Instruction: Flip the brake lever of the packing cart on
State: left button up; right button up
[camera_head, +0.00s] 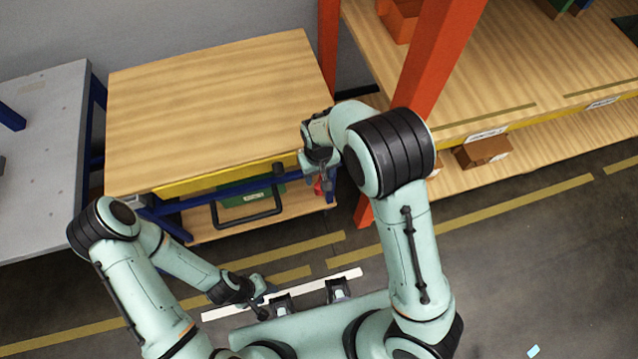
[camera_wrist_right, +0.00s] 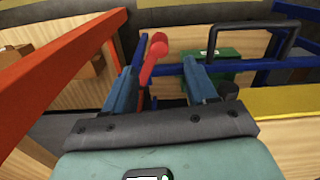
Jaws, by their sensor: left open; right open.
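The packing cart (camera_head: 215,95) has a wooden top, a blue frame and a lower shelf, and stands at the upper middle of the head view. Its red brake lever (camera_head: 318,188) shows small beside the cart's front right corner, partly hidden by my right gripper (camera_head: 320,172). In the right wrist view the lever (camera_wrist_right: 154,57) with its rounded knob appears between the two open fingers of my right gripper (camera_wrist_right: 162,80), closer to the left finger. Whether it touches a finger I cannot tell. My left gripper (camera_head: 264,300) is open and empty, low in front of my body, away from the cart.
A black bar handle (camera_head: 250,219) sticks out from the cart's front, with a green item (camera_head: 232,196) behind it. An orange rack post (camera_head: 424,65) and wooden shelves stand just right of the cart. A grey table (camera_head: 40,170) is at left. Floor in front is clear.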

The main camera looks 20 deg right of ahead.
aim_at(319, 185)
notch_tip(319, 185, down, 10)
jog(key=shift+w+r+b, duration=0.1)
jog(key=shift+w+b, duration=0.05)
jog(key=shift+b, duration=0.2)
grip_shut()
